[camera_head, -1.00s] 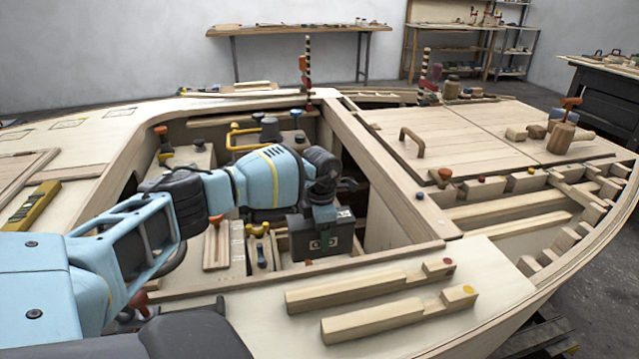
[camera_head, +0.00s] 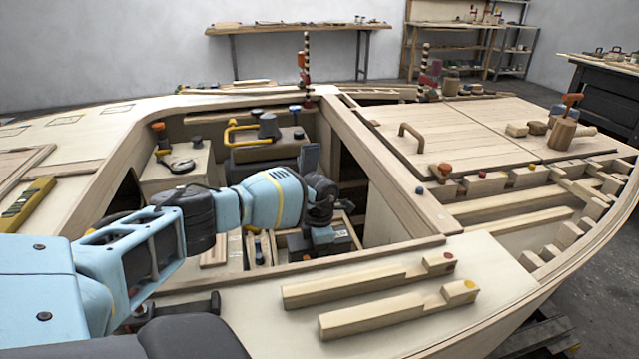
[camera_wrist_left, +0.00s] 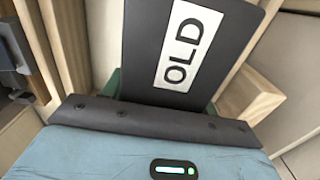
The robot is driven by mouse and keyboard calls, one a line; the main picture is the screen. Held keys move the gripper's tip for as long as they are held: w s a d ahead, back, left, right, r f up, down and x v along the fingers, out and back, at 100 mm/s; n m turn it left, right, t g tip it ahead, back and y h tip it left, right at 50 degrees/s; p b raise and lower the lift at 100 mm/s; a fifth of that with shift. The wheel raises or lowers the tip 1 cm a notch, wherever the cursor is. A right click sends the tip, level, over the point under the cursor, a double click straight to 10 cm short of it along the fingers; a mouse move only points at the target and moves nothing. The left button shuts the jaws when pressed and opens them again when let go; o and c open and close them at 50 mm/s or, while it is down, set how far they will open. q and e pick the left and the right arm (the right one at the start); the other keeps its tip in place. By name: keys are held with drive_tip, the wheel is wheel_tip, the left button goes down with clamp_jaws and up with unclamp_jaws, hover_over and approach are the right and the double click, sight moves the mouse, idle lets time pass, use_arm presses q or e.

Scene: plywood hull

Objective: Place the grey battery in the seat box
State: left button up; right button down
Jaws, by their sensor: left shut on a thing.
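My left gripper (camera_head: 320,236) reaches down into the cockpit well and is shut on a dark grey box (camera_head: 342,242), which looks like the battery. In the left wrist view the box (camera_wrist_left: 222,60) carries a white label reading OLD. In the head view the box is low in the well, between pale wooden rails, and the front coaming and my wrist hide part of it. I cannot tell whether its underside touches the floor. The seat box cannot be singled out surely. My right gripper is not in view.
The front coaming (camera_head: 400,250) and right coaming (camera_head: 385,165) edge the well. Two notched timbers (camera_head: 345,290) lie on the near deck. A grey-blue block (camera_head: 309,158) stands at the back of the well. A yellow level (camera_head: 28,203) lies at left.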

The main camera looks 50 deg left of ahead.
use_arm(q)
drive_tip(key=shift+f, duration=1)
drive_tip(key=shift+f, duration=0.15)
drive_tip(key=o, duration=1.3)
drive_tip(key=shift+o, duration=0.2)
drive_tip(key=shift+r, duration=0.25)
wheel_tip(320, 180, up, 11)
drive_tip(key=shift+f+p, duration=0.1)
drive_tip(key=shift+p, duration=0.9)
drive_tip(key=shift+r, duration=0.45)
